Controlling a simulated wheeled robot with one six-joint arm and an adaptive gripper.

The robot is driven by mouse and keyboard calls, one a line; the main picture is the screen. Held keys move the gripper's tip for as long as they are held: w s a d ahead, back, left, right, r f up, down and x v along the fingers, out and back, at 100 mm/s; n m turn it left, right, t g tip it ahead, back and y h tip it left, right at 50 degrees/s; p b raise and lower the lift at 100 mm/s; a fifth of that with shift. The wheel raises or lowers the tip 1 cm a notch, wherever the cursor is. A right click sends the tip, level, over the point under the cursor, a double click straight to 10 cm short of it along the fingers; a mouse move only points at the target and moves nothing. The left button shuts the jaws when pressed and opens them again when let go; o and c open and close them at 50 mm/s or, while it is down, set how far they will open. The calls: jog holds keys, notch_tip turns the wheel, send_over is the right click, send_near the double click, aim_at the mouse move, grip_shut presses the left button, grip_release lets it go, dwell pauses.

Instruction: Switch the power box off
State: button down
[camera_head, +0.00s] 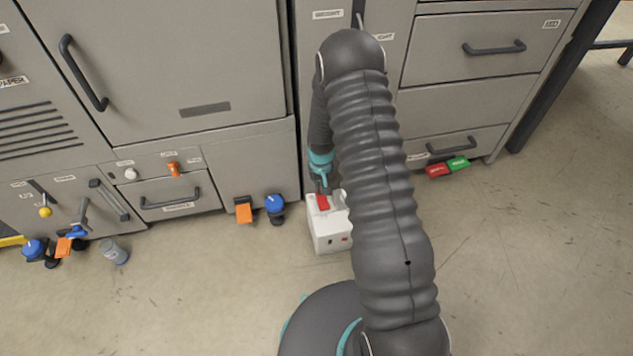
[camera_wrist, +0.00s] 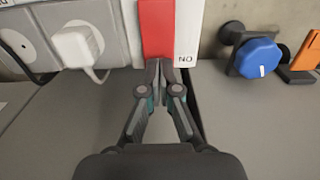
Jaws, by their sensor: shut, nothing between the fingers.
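The power box (camera_head: 331,238) is a small white box on the floor in front of the cabinets, partly hidden by my arm in the head view. A red switch (camera_head: 323,202) is on its top. In the wrist view the red switch (camera_wrist: 157,28) is a long red rocker beside a label reading "NO" in this view. A white plug (camera_wrist: 75,46) sits in a grey round socket to its left. My gripper (camera_wrist: 159,62) is shut and empty, its fingertips at the near end of the red switch. I cannot tell whether they touch it. The gripper (camera_head: 326,190) is over the box in the head view.
Grey cabinets with handles stand behind the box. A blue-knobbed item (camera_head: 275,204) and an orange item (camera_head: 243,210) are on the left. Red and green blocks (camera_head: 447,167) lie at the right. Front floor is largely clear.

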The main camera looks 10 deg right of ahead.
jog(key=shift+f, duration=0.35)
jog(key=shift+w+f+b, duration=0.1)
jog(key=shift+f+b, duration=0.2)
jog(key=shift+b, duration=0.1)
jog(key=shift+r, duration=0.2)
jog(key=shift+r+p, duration=0.4)
jog(key=shift+r, duration=0.25)
jog(key=shift+r, duration=0.2)
notch_tip(320, 180, up, 13)
jog(key=w+p, duration=0.2)
jog(key=shift+w+r, duration=0.15)
jog(key=shift+w, duration=0.2)
